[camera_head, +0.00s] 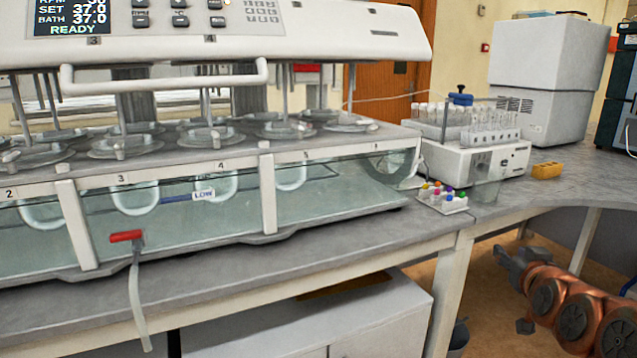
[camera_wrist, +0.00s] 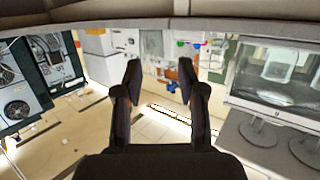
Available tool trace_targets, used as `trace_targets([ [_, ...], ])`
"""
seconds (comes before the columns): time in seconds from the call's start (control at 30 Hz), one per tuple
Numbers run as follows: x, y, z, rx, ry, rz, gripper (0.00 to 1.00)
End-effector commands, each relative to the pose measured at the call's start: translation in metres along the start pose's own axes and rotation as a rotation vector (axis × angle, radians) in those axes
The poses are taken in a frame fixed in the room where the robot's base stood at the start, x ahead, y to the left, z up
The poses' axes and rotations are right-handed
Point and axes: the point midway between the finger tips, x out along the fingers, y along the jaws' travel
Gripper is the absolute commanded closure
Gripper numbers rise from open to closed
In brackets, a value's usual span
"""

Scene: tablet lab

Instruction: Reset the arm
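My arm shows at the lower right of the head view as copper-coloured joints, held out beside the bench and over the floor. My gripper (camera_head: 510,262) is at its left end, in front of the bench's open underside and apart from the bench. In the wrist view my gripper (camera_wrist: 158,80) has its two dark fingers well apart, with nothing between them. The room appears upside down in that view, with the floor and cabinets beyond the fingers.
A dissolution bath (camera_head: 340,192) with several vessels fills the left of the bench (camera_head: 345,243). A white sampler (camera_head: 478,165) with tubes, a small rack of coloured caps (camera_head: 442,205) and a yellow block (camera_head: 547,170) stand right of it. A red-handled tap (camera_head: 127,236) sticks out in front.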

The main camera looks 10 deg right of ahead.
Motion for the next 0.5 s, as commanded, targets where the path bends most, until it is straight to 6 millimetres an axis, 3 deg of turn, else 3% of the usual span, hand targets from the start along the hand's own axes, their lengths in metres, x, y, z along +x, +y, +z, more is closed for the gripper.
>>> trace_targets([
  [0.27, -0.009, -0.065, 0.061, -0.032, -0.261, -0.117, 0.6],
  [0.37, -0.026, -0.094, 0.094, -0.054, -0.411, -0.167, 0.6],
  [0.5, -0.062, -0.13, 0.141, -0.093, -0.635, -0.225, 0.6],
])
